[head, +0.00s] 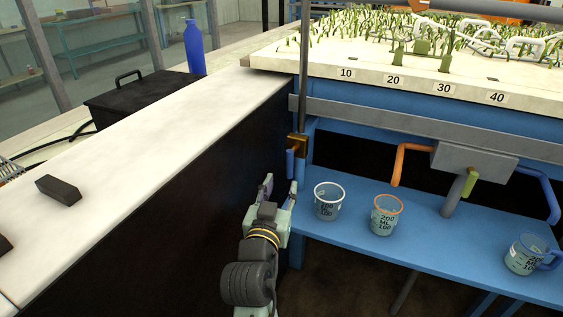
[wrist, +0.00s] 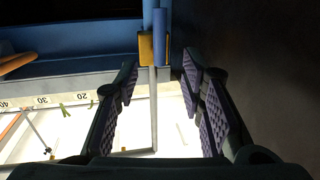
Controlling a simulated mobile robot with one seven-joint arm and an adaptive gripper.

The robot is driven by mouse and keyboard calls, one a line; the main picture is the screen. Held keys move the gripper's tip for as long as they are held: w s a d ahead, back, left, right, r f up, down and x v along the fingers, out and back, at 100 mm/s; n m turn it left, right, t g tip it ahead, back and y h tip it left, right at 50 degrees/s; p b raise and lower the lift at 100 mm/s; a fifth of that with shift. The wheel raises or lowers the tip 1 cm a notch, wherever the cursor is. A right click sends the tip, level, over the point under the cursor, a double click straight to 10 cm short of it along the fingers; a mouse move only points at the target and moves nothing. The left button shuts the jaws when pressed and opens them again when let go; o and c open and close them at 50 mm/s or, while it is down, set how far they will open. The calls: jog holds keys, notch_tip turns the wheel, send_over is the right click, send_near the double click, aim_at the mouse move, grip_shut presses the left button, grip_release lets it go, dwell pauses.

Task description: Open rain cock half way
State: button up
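The rain cock is a brass valve body (head: 299,145) on a thin upright grey pipe (head: 304,65) at the flume's near left corner. Its blue lever (head: 290,164) hangs down in line with the pipe. In the wrist view, which looks inverted, the brass body (wrist: 146,48) and the blue lever (wrist: 161,35) stand side by side just beyond the fingertips. My gripper (head: 280,187) is open and empty, just below the lever. In the wrist view the lever lies roughly midway between the open fingers of my gripper (wrist: 160,72), apart from them.
A white-topped black wall (head: 150,150) runs close on the left. A blue shelf (head: 420,235) on the right carries a white-rimmed beaker (head: 328,203), an orange-rimmed beaker (head: 385,216) and a blue-handled jug (head: 526,256). Orange (head: 398,165), green (head: 470,182) and blue (head: 549,195) outlets or handles project above it.

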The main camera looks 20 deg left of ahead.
aim_at(289, 163)
jog(key=w, duration=0.3)
jog(key=w+a+p, duration=0.1)
jog(key=w, duration=0.5)
jog(key=shift+w+a+r, duration=0.1)
jog(key=shift+w+a, duration=0.15)
jog(key=shift+w, duration=0.15)
jog(key=shift+c, duration=0.3)
grip_shut()
jog(key=shift+p, duration=0.3)
